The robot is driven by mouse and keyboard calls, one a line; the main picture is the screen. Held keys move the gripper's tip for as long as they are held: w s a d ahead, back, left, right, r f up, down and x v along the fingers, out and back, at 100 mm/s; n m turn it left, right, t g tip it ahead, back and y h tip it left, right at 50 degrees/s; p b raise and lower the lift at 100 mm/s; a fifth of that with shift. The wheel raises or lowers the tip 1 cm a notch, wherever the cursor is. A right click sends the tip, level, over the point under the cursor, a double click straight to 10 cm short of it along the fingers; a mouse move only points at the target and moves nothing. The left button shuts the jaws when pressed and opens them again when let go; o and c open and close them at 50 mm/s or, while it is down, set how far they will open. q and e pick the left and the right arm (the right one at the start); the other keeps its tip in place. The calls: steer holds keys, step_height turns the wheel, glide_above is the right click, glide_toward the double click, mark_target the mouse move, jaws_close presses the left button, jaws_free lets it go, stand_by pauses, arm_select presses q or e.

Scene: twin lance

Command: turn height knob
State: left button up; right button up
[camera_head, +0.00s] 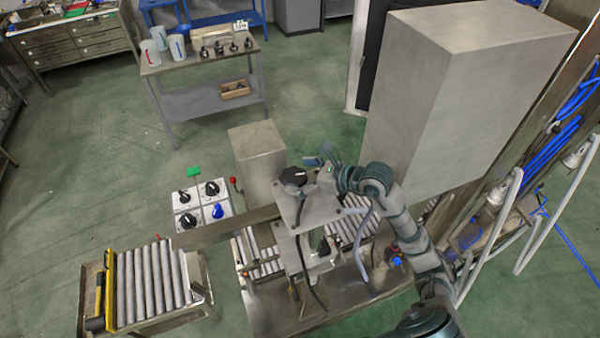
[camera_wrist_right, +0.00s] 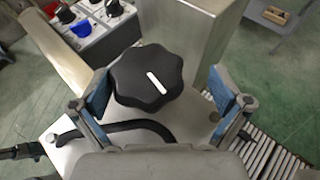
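The height knob appears to be the black lobed knob (camera_head: 293,176) on top of a metal plate (camera_head: 316,210) on the machine. In the right wrist view the knob (camera_wrist_right: 148,77) is large, with a white line across its top. My right gripper (camera_head: 322,166) is beside the knob in the head view. In the right wrist view my right gripper (camera_wrist_right: 158,88) is open, with one blue-padded finger on each side of the knob. A gap shows at the right finger; whether the left finger touches the knob is unclear. My left gripper is not in view.
A control panel (camera_head: 181,198) with several black knobs and a blue one stands left of the machine. A metal box (camera_head: 258,150) rises behind the knob. A large grey cabinet (camera_head: 440,100) stands close at right. A roller table (camera_head: 150,285) is at lower left.

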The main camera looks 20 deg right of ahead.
steer(key=shift+w+a+r, duration=0.1)
steer(key=shift+a, duration=0.05)
steer(key=c, duration=0.4)
steer(key=shift+w+a+r, duration=0.1)
steer(key=shift+a, duration=0.55)
steer(key=shift+w+a+r, duration=0.1)
steer(key=shift+a, duration=0.5)
steer(key=c, duration=0.5)
steer(key=shift+o, duration=0.2)
steer(key=shift+w+f, duration=0.15)
steer(key=shift+d, duration=0.2)
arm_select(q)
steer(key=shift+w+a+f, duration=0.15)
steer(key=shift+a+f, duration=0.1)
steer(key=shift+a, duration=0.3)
arm_select(e)
steer(key=shift+f, duration=0.1)
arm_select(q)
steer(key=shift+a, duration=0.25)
arm_select(e)
steer(key=o, duration=1.1)
steer(key=shift+d, duration=0.1)
steer(key=shift+o, duration=0.2)
steer(key=shift+s+d, duration=0.25)
steer(key=shift+s, duration=0.15)
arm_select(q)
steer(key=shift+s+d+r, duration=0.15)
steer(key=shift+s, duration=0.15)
arm_select(e)
steer(key=shift+w+d, duration=0.15)
